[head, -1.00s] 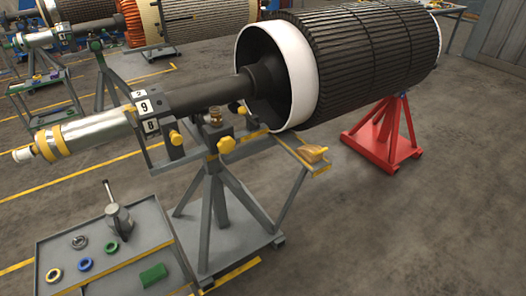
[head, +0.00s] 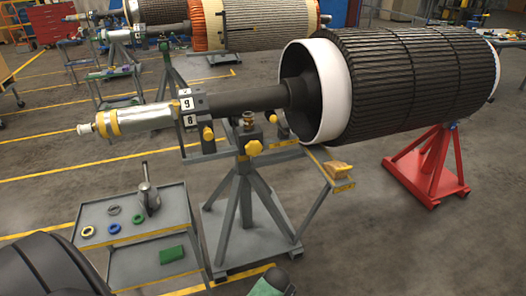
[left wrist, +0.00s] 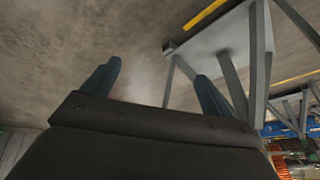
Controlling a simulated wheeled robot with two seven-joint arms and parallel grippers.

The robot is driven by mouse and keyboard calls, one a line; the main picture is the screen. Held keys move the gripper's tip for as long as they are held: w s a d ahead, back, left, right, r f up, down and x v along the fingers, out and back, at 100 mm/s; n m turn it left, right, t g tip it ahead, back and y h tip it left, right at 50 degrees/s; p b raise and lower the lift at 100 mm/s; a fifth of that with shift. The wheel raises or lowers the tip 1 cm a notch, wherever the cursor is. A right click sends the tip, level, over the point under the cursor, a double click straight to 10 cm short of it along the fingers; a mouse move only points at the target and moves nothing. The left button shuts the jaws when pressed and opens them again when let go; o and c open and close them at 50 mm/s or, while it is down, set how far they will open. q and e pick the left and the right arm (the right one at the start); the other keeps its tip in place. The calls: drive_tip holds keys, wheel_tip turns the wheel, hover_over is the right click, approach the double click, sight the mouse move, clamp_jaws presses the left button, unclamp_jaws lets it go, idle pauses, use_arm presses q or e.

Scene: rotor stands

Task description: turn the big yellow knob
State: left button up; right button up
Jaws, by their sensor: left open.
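The big yellow knob (head: 254,148) is on the front of the grey rotor stand (head: 240,205), below a brass-coloured fitting, in the head view. Smaller yellow knobs (head: 208,133) sit nearby on the stand's head. The stand bears the dark shaft of a large black rotor (head: 420,85). In the left wrist view my left gripper (left wrist: 157,85) is open with its two fingers apart and nothing between them. Floor and grey stand legs show beyond it; the knob is not visible there. My right gripper is not in view.
A grey tool cart (head: 125,213) with several rings and a green block stands left of the stand. A red stand (head: 430,170) supports the rotor at right. A wooden piece (head: 338,168) lies on a side bracket. Open floor lies at front right.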

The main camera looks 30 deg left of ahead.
use_arm(q)
drive_tip(key=w+a+r+m+t+y+p, duration=0.1)
drive_tip(key=w+a+r+y, duration=0.1)
drive_tip(key=w+a+r, duration=0.4)
drive_tip(key=w+a+r+t+y, duration=0.1)
drive_tip(key=w+a+r, duration=0.1)
drive_tip(key=w+r, duration=0.45)
drive_tip(key=m+t+y+p, duration=0.2)
drive_tip(key=m+t+y, duration=0.55)
drive_tip(key=m, duration=1.75)
approach(255, 150)
drive_tip(key=w+g+y, duration=0.2)
drive_tip(key=w+g, duration=0.1)
drive_tip(key=x, duration=0.4)
drive_tip(key=r+p+x, duration=0.1)
drive_tip(key=x, duration=0.1)
drive_tip(key=shift+a, duration=0.25)
drive_tip(key=shift+w+a+f, duration=0.1)
drive_tip(key=shift+w+a, duration=0.3)
drive_tip(key=shift+a, duration=0.1)
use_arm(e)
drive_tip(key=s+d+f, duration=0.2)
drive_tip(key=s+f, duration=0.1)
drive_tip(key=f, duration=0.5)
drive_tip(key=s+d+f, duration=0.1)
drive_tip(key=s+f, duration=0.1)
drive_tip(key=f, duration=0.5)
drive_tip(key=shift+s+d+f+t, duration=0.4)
